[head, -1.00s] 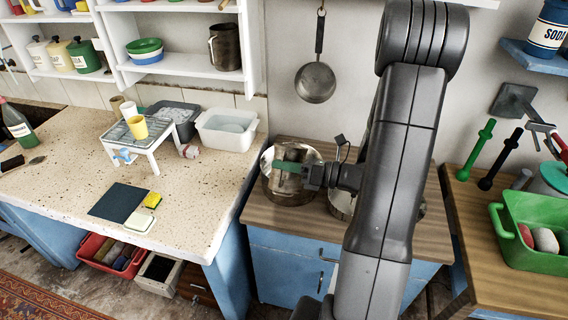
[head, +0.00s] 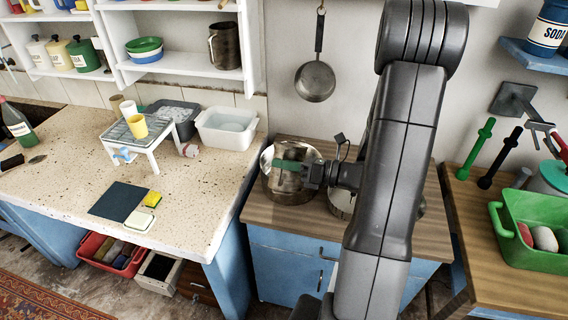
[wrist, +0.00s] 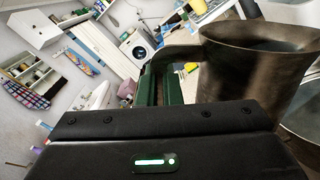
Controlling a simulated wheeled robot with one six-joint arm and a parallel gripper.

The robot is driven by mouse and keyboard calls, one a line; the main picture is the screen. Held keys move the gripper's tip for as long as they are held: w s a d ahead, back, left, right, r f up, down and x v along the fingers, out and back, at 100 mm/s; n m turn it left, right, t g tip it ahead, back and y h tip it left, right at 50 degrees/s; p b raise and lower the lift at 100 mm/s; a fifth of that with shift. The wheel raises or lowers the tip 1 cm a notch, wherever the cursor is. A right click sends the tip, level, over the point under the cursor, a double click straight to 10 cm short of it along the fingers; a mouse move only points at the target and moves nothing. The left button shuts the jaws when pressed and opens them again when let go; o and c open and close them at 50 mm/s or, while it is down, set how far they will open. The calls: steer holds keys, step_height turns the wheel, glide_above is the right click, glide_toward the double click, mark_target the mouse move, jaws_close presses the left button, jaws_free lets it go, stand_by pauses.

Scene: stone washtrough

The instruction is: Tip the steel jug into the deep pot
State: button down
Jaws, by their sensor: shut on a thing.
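The deep pot (head: 288,196) is a round, shiny steel pot on the brown wooden counter, left of my arm in the head view. My gripper (head: 290,165), with green fingers, is over the pot's opening. In the wrist view, the fingers (wrist: 165,85) are shut on the handle of the steel jug (wrist: 258,82), a worn, brownish metal jug with its rim showing. Part of a shiny curved metal surface shows below it at the right edge. In the head view the jug is hard to tell from the pot's inside, and its exact tilt is unclear.
Another metal vessel (head: 341,204) is partly hidden behind my arm, right of the pot. A pan (head: 315,82) hangs on the wall above. A white basin (head: 226,130) stands on the speckled counter to the left. A green tub (head: 530,228) is at the right.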

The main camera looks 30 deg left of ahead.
mark_target(288, 152)
steer(key=shift+w+a+r+m+p, duration=0.1)
steer(key=shift+w+r+m+p, duration=0.35)
steer(key=shift+p, duration=0.75)
steer(key=shift+w+a+r+m+p, duration=0.15)
steer(key=shift+w+m+p, duration=0.2)
steer(key=shift+m+p, duration=0.6)
stand_by(2.9)
steer(key=shift+w+r+m+p, duration=0.1)
steer(key=shift+w+m+p, duration=0.2)
steer(key=shift+w, duration=0.3)
stand_by(2.4)
